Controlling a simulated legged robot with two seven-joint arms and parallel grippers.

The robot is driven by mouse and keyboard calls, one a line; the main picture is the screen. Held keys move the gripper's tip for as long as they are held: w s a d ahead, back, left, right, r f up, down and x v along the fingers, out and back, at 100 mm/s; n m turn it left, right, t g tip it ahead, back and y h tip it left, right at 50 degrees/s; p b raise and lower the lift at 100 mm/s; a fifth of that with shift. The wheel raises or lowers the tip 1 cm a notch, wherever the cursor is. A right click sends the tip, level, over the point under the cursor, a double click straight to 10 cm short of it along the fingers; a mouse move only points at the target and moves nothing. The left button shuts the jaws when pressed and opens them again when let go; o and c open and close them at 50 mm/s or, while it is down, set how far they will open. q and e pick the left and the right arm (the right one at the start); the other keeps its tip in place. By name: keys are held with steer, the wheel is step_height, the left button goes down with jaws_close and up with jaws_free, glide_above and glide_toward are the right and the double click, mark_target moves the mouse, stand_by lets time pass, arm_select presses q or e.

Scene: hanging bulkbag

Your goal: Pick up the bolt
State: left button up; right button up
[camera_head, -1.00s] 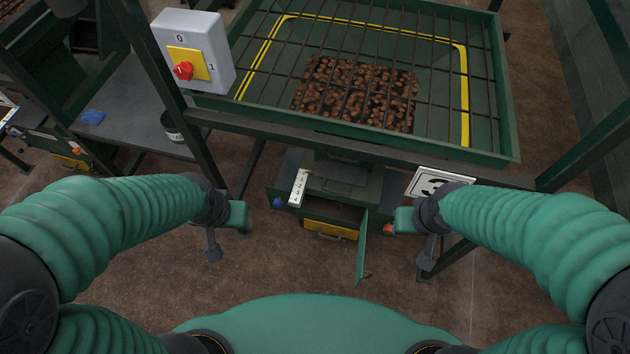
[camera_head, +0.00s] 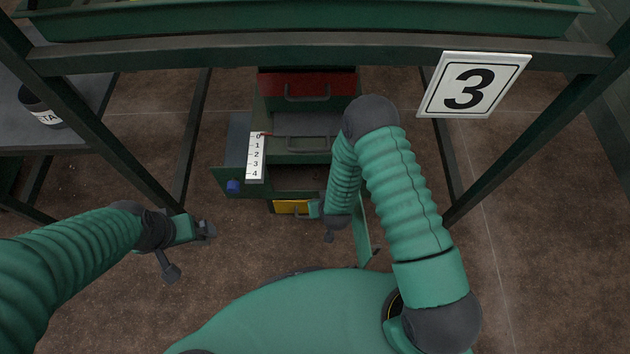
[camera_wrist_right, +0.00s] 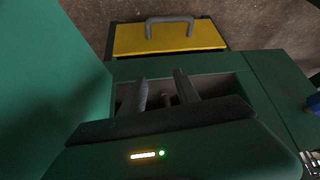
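In the head view my right gripper (camera_head: 313,208) is at the low opening of the green cabinet (camera_head: 300,148), partly hidden by my arm. My left gripper (camera_head: 208,230) hangs over the floor left of the cabinet; its opening is too small to judge.
The cabinet has a red drawer (camera_head: 310,84), a yellow drawer (camera_head: 291,207), also in the wrist view (camera_wrist_right: 168,38), and an open green door (camera_head: 363,235). A 0–4 label strip (camera_head: 255,158) is at its left. Frame legs and a number 3 sign (camera_head: 473,84) stand around it.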

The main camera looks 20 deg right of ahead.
mark_target(316, 173)
steer(key=w+b, duration=0.1)
steer(key=w, duration=0.2)
steer(key=w+b, duration=0.1)
steer(key=w, duration=0.3)
steer(key=w+d+b, duration=0.1)
steer(key=w+b, duration=0.1)
steer(key=w, duration=0.1)
steer(key=shift+w+f, duration=0.1)
steer(key=shift+w, duration=0.2)
steer(key=shift+w+f+b, duration=0.1)
steer(key=shift+f+b, duration=0.35)
steer(key=shift+b, duration=0.05)
steer(key=shift+d+r, duration=0.1)
steer(key=shift+c, duration=0.4)
jaws_close()
